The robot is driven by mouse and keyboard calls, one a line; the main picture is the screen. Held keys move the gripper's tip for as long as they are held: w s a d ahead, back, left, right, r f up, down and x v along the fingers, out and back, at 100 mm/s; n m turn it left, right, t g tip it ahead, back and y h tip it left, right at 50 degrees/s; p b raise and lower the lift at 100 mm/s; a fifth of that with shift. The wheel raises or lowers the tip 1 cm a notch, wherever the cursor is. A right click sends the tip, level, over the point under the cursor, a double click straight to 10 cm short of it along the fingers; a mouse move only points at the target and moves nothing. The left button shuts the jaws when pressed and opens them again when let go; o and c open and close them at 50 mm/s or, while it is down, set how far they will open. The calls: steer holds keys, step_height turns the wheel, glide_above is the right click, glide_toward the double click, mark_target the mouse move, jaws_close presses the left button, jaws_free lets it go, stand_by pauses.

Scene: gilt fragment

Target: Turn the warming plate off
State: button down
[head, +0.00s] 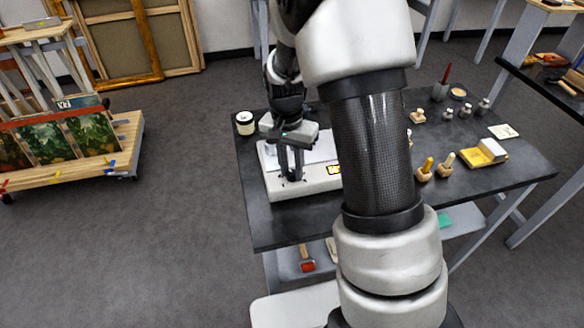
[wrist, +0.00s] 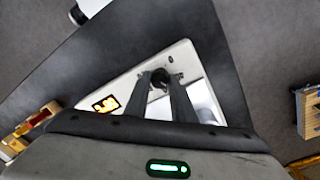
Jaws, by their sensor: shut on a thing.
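The warming plate (head: 313,184) is a white box with a pale top on the dark table. Its small lit orange display (head: 334,169) shows beside my arm, and again in the wrist view (wrist: 105,104). My gripper (head: 291,174) points down at the plate's front left part. In the wrist view my gripper (wrist: 161,76) is shut on a dark round knob (wrist: 159,82) on the plate's white casing. In the head view the fingers hide the knob, and my arm covers the plate's right end. The knob's setting cannot be read.
A white-lidded jar (head: 244,123) stands left of the plate on the table (head: 275,228). Wooden-handled tools (head: 425,170), a yellow block (head: 482,154) and small bottles stand to the right. A cart with paintings (head: 75,150) is at far left, with clear floor between.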

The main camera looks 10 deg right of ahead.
steer(key=n, duration=0.5)
steer(key=shift+n, duration=0.4)
steer(key=n, duration=0.5)
steer(key=shift+t, duration=0.4)
steer(key=n, duration=0.4)
steer(key=shift+s+r+n, duration=0.1)
steer(key=shift+s+n, duration=0.05)
steer(key=shift+n, duration=0.15)
steer(key=shift+n+p, duration=0.7)
steer(key=shift+n, duration=1)
steer(key=c, duration=1.8)
jaws_free()
